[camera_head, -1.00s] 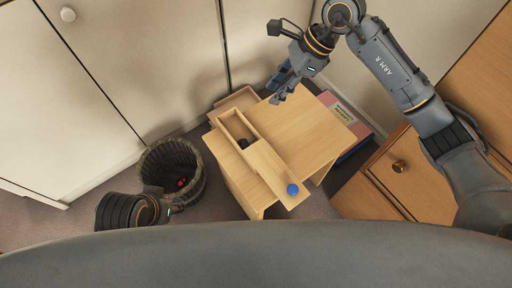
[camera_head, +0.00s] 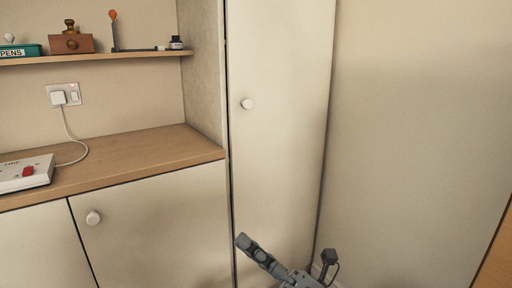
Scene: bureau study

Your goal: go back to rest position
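Part of my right gripper (camera_head: 262,256) shows at the bottom edge, with dark grey finger parts pointing up and left in front of the tall cabinet door. Its fingers overlap from this side, so I cannot tell if it is open or shut. No object shows in it. The rest of the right arm is below the frame. My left gripper is out of view.
A tall cream cabinet door (camera_head: 279,120) with a white knob (camera_head: 247,104) stands in the middle. At left, a wooden counter (camera_head: 130,158) carries a white device with a red switch (camera_head: 27,172). Above it, a shelf (camera_head: 120,56) holds small desk items. A bare wall (camera_head: 420,130) fills the right.

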